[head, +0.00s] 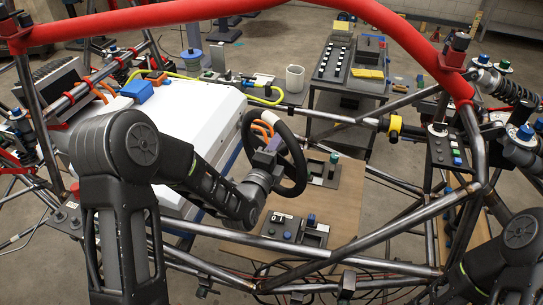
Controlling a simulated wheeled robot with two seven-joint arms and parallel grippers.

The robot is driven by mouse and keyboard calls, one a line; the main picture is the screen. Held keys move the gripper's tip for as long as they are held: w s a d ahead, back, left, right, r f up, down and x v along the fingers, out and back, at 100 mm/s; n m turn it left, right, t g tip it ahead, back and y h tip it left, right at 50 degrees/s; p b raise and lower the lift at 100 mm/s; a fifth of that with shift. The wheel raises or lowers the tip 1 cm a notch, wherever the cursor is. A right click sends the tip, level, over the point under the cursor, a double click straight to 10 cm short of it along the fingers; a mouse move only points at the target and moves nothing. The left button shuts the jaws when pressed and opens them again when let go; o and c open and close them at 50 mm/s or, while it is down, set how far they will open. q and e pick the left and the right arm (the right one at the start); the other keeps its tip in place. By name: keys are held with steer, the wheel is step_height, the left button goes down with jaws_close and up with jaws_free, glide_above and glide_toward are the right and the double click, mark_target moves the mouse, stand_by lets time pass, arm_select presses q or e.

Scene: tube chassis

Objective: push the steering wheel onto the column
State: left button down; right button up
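The black steering wheel (302,165) is near the middle of the head view, beside the white box and tilted so that it shows as a narrow ring. My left arm comes in from the left, and its gripper (270,152) is at the middle of the wheel, covering the hub. The fingertips overlap the wheel, and I cannot tell whether they grip it or only press on it. I cannot make out the column behind the wheel and gripper, or whether the wheel is seated on it. My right arm shows at the lower right; its gripper is out of view.
A white box (205,125) with orange and blue connectors stands left of the wheel. Red and bare-metal chassis tubes (395,228) surround the area. A wooden floor panel (345,205) with small control boxes lies below. A grey cart (352,75) stands behind.

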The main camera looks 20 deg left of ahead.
arm_select(q)
steer(key=w+d+r+m+g+h, duration=0.3)
steer(key=d+r+m+g+h, duration=0.1)
steer(key=d+h, duration=0.3)
steer(key=w+d+r+m+g+h+b, duration=0.1)
steer(key=w+d+r+m+g+h, duration=0.3)
steer(key=d+m+h, duration=0.3)
steer(key=shift+w+r+g, duration=0.25)
steer(key=shift+r+g, duration=0.2)
steer(key=shift+g, duration=0.35)
steer(key=shift+d, duration=2.65)
